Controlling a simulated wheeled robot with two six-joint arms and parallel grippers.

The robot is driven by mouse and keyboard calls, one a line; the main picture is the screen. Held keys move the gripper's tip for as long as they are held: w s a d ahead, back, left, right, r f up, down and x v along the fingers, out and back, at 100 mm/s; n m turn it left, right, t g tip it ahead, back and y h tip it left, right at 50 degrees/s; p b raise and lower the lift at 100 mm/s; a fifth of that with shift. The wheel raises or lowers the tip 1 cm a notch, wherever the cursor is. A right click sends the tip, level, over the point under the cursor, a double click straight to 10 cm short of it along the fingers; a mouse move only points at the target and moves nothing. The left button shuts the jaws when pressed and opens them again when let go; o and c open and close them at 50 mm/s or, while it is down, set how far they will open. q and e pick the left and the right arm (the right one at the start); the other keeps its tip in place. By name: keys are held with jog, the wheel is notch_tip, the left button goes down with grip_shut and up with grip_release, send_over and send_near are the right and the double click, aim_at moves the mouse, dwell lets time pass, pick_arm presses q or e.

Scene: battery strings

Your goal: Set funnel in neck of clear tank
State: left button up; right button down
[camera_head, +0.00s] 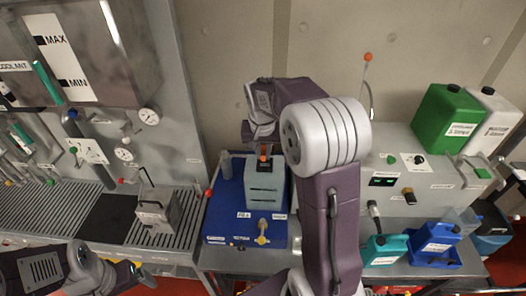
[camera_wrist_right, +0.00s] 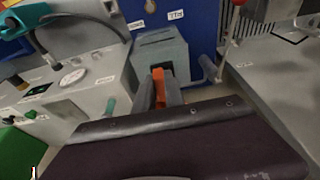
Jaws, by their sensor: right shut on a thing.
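My right gripper (camera_head: 264,158) is shut on a small orange part (camera_head: 264,150) at the top of a grey-green slotted box (camera_head: 265,194). The wrist view also shows this orange part (camera_wrist_right: 168,88) between the fingers, against the box (camera_wrist_right: 160,50). I cannot tell whether the part is fixed to the box. A small translucent cylinder (camera_head: 226,165) stands left of the box. A translucent, open-topped piece (camera_head: 463,218) sits at the blue jug at right; I cannot tell whether it is the funnel. No clear tank can be identified surely. My left gripper (camera_head: 135,273) is low at left, its jaws unclear.
The slotted box stands on a blue base (camera_head: 222,210). A metal caddy (camera_head: 157,212) stands on the grating at left. Green (camera_head: 447,117) and white (camera_head: 496,115) canisters stand at right, above a teal jug (camera_head: 385,250) and blue jug (camera_head: 434,242). A thin red-tipped rod (camera_head: 368,75) stands behind my right arm.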

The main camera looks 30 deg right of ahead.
jog(key=shift+s+a+r, duration=0.2)
jog(key=shift+s, duration=0.2)
jog(key=f, duration=0.1)
jog(key=w+d+f+b, duration=0.1)
jog(key=w+f+b, duration=0.1)
jog(key=f, duration=0.1)
jog(key=shift+d, duration=0.15)
jog(key=shift+s+a+f+b, duration=0.4)
jog(key=shift+s+f+b, duration=0.2)
jog(key=shift+b, duration=0.15)
pick_arm(q)
jog(key=f, duration=0.3)
jog(key=shift+w+d+f, duration=0.2)
jog(key=shift+w, duration=0.05)
pick_arm(e)
jog(key=shift+w+d, duration=0.1)
jog(key=shift+w, duration=0.05)
pick_arm(q)
jog(key=shift+w, duration=0.1)
pick_arm(e)
jog(key=shift+w+d, duration=0.1)
pick_arm(q)
jog(key=shift+r, duration=0.1)
pick_arm(e)
jog(key=shift+f, duration=0.15)
